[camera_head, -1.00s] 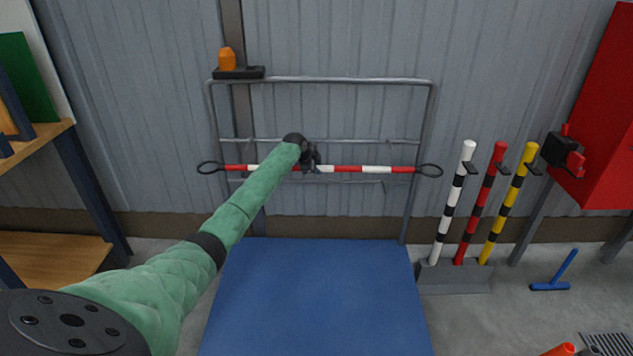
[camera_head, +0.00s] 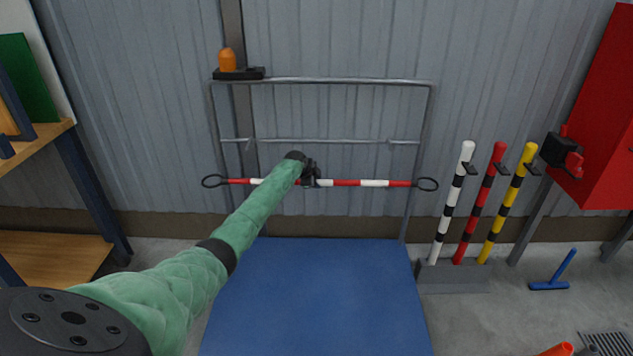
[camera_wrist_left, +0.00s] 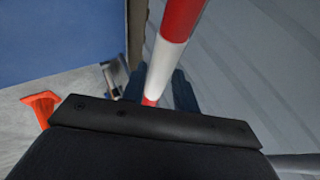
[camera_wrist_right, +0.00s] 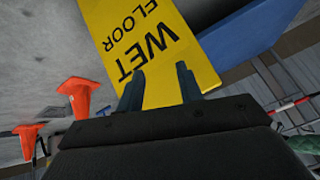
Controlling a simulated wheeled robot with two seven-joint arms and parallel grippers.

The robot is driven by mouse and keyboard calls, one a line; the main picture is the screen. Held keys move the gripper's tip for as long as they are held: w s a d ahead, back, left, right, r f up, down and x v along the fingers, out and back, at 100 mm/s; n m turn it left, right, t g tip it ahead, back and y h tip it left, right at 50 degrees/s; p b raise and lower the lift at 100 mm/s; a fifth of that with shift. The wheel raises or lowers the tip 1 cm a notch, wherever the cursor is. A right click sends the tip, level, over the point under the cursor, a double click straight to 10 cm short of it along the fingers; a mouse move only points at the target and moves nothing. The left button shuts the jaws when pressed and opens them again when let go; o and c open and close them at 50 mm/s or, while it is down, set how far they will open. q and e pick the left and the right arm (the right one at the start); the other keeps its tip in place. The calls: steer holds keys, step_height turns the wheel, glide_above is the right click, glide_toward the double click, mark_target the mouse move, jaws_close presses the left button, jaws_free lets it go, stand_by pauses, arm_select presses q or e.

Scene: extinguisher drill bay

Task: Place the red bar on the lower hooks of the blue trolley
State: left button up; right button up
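The red-and-white bar (camera_head: 345,183), with a black loop at each end, hangs level across the lower part of the blue trolley's grey tube frame. My left gripper (camera_head: 309,179) is shut on it near its middle; in the left wrist view the bar (camera_wrist_left: 166,62) runs between the two fingers (camera_wrist_left: 160,92). The trolley's blue deck (camera_head: 315,290) lies below. The frame's middle rail (camera_head: 320,141) shows above the bar. The lower hooks cannot be made out, and whether the bar touches the frame cannot be told.
A yellow wet-floor sign (camera_wrist_right: 140,40) stands just beyond my right fingers, with orange cones (camera_wrist_right: 80,95) to its left. White, red and yellow posts (camera_head: 468,220) stand right of the trolley. An orange beacon (camera_head: 227,60) sits at the frame's top left. A wooden shelf (camera_head: 50,260) is at left.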

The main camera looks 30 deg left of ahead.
arm_select(q)
steer(key=shift+o, duration=1.4)
steer(key=shift+s, duration=0.1)
steer(key=v, duration=1.2)
